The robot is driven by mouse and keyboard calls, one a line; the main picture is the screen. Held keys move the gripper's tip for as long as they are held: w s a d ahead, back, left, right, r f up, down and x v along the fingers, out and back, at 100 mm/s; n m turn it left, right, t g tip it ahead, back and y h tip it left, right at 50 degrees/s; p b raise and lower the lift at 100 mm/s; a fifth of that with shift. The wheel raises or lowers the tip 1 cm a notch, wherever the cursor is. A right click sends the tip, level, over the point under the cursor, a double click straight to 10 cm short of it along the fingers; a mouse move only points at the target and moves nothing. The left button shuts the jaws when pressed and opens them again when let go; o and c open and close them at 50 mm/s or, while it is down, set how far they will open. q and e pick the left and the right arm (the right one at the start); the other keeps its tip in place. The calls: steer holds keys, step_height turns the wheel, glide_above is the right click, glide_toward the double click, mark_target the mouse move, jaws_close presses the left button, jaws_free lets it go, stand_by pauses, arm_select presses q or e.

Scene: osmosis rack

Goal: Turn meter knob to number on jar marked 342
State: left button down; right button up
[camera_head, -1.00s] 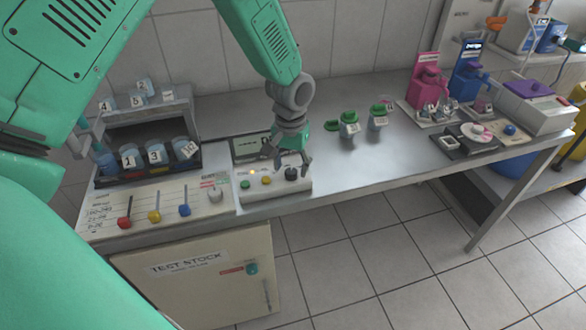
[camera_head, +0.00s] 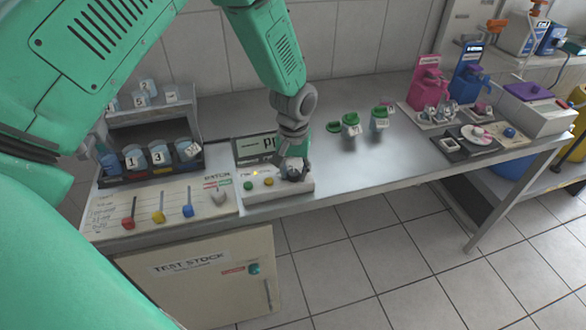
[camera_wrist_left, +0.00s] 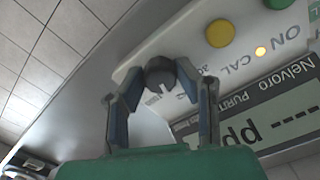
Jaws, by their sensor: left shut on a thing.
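The meter (camera_head: 252,199) is a white box on the bench with a green button, a yellow button and a dark knob. Its display (camera_head: 257,147) shows part of a unit in the head view; dashes show in the wrist view (camera_wrist_left: 285,118). My left gripper (camera_head: 293,172) is down at the knob and mostly hides it there. In the wrist view, the left gripper's fingers (camera_wrist_left: 160,90) are shut on the black knob (camera_wrist_left: 160,70), one on each side. Two jars with green lids, one (camera_head: 351,126) and another (camera_head: 379,118), carry labels too small to read. My right gripper is out of view.
A rack (camera_head: 150,172) of numbered jars stands left of the meter. A panel with red, yellow and blue levers (camera_head: 158,216) lies before it. Pink (camera_head: 427,85) and blue (camera_head: 469,75) dispensers stand at right. The bench between the jars and dispensers is clear.

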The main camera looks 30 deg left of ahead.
mark_target(295, 171)
arm_select(q)
steer(key=n+p, duration=0.1)
steer(key=n, duration=0.2)
steer(key=shift+w+d, duration=0.1)
steer(key=c, duration=1.2)
jaws_free()
steer(key=shift+f, duration=0.1)
steer(key=shift+r, duration=0.6)
step_height(295, 171, up, 11)
steer(key=shift+w+f, duration=0.15)
